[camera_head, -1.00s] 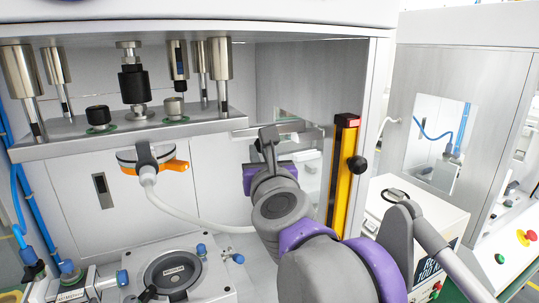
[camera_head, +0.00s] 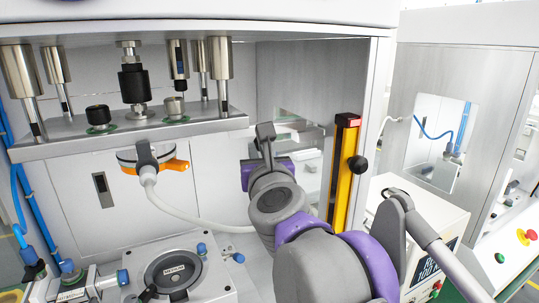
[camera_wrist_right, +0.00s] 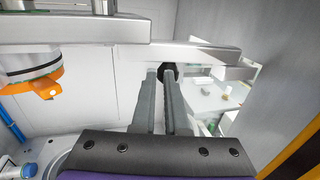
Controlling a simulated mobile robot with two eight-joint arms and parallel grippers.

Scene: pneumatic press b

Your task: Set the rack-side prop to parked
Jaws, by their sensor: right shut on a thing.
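A steel bar (camera_wrist_right: 205,52), which looks like the prop, lies across the wrist view below the upper press plate. A black knob (camera_wrist_right: 167,71) shows at the bar, between the far ends of my right gripper's fingers. My right gripper (camera_wrist_right: 164,85) is shut on this knob. In the head view the right gripper (camera_head: 266,142) is at the right end of the press plate (camera_head: 200,126), inside the enclosure. The gripper and wrist hide the knob there. My left gripper is not in view.
An orange-and-grey fitting (camera_head: 158,160) with a white hose hangs below the plate. A round fixture (camera_head: 172,272) sits on the base below. A yellow upright (camera_head: 341,180) with a black knob (camera_head: 357,164) stands right of my arm, near the enclosure's edge.

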